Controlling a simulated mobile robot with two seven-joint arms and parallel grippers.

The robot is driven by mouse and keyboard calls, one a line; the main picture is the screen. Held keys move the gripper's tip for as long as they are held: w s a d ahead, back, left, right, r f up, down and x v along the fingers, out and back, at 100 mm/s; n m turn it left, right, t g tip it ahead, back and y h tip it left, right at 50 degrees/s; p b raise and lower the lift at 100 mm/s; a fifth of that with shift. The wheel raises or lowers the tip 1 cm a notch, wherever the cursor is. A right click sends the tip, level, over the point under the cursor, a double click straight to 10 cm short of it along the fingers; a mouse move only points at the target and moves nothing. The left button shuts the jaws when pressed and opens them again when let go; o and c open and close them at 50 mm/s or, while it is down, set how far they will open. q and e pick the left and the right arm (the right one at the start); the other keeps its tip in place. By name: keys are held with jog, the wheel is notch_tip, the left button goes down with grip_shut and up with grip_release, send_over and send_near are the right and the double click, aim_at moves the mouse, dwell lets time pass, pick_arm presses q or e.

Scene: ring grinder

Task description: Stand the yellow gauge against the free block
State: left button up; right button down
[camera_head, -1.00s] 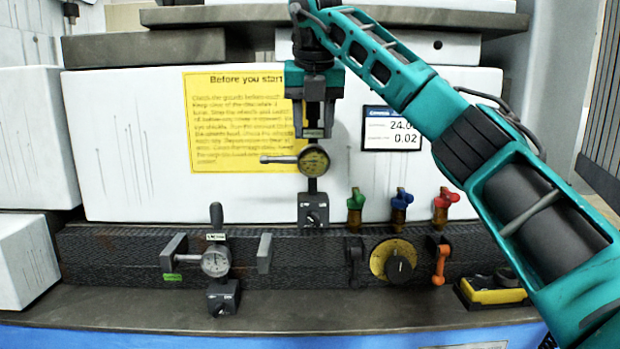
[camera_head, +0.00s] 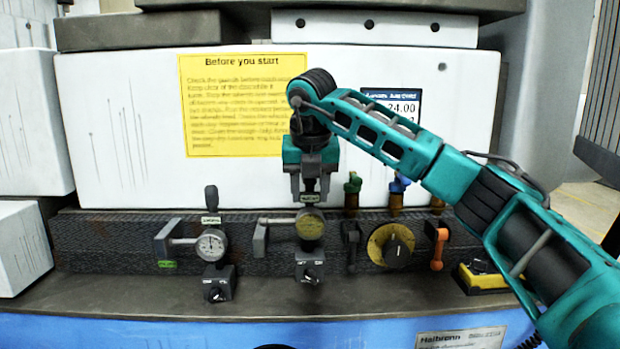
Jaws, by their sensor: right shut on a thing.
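The yellow-faced gauge (camera_head: 309,225) is upright in my right gripper (camera_head: 309,196), whose jaws are shut on its top. Its square grey base (camera_head: 309,268) is just above or on the dark ledge; I cannot tell whether it touches. Its probe points left, and the tip overlaps the top of the free grey block (camera_head: 259,241). I cannot tell whether tip and block touch. A white-faced gauge (camera_head: 211,245) stands further left, its probe reaching the other grey block (camera_head: 165,240), which has a green label below it. My left gripper is not in view.
Valves with green (camera_head: 353,184) and blue handles stand right of the gripper. Below are a yellow dial (camera_head: 391,246), an orange lever (camera_head: 438,245) and a yellow-black box (camera_head: 482,277). The dark ledge (camera_head: 390,296) is bare in front.

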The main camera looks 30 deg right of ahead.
aim_at(310, 207)
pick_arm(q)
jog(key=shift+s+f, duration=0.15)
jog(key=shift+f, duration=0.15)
pick_arm(e)
jog(key=shift+f, duration=1.95)
jog(key=c, duration=1)
grip_release()
jog(key=shift+f, duration=0.2)
jog(key=o, duration=0.4)
jog(key=shift+o, duration=0.2)
jog(key=shift+r, duration=0.2)
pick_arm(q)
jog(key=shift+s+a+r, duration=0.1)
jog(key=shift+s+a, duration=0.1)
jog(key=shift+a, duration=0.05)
pick_arm(e)
jog(key=v, duration=1.2)
jog(key=shift+a, duration=0.15)
